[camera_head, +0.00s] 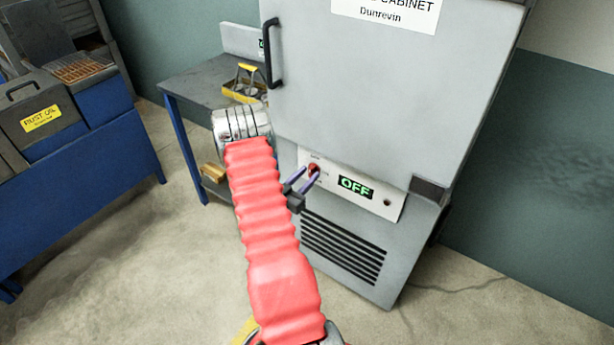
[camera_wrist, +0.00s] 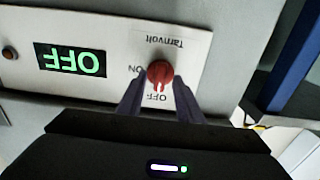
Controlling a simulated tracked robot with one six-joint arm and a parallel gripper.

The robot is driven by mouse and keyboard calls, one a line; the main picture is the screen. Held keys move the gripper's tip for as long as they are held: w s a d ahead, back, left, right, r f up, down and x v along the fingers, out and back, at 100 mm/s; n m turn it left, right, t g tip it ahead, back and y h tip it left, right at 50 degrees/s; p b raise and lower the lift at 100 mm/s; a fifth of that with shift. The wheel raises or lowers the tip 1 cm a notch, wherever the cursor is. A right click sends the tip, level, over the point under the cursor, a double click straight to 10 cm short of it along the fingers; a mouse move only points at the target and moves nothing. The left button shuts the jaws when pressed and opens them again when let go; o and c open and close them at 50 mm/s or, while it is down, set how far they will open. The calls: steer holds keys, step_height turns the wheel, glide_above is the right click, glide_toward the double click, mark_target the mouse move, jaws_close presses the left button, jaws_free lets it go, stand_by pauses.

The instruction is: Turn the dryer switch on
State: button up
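The dryer switch (camera_wrist: 160,74) is a red rotary knob on a pale control panel (camera_wrist: 120,28), with ON and OFF printed beside it. In the wrist view the panel is upside down and the knob's ridge points towards the OFF mark. The green display (camera_head: 356,188) reads OFF; the display also shows in the wrist view (camera_wrist: 75,61). My gripper (camera_head: 305,179) is at the knob (camera_head: 313,169), its two purple fingers apart, one on each side. In the wrist view the gripper (camera_wrist: 160,95) shows gaps beside the knob; contact cannot be seen.
The grey cabinet (camera_head: 385,95) has a black door handle (camera_head: 270,52) and a vent (camera_head: 342,247) below the panel. A grey table (camera_head: 200,85) with a yellow-handled tray stands to its left. A blue bench (camera_head: 85,190) is at far left. The floor right of the cabinet is clear.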

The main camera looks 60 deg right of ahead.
steer(key=shift+c, duration=0.6)
jaws_close()
steer(key=shift+d, duration=0.1)
steer(key=shift+m, duration=0.5)
steer(key=m, duration=0.3)
steer(key=shift+s+m, duration=0.1)
steer(key=shift+m, duration=0.2)
steer(key=m, duration=0.4)
steer(key=shift+s+a+f+m, duration=0.1)
steer(key=shift+a+f+m, duration=0.1)
steer(key=shift+m, duration=0.1)
steer(key=m, duration=0.4)
steer(key=shift+s, duration=0.1)
steer(key=m, duration=0.4)
steer(key=shift+f+m, duration=0.2)
steer(key=shift+m, duration=0.1)
steer(key=shift+s, duration=0.1)
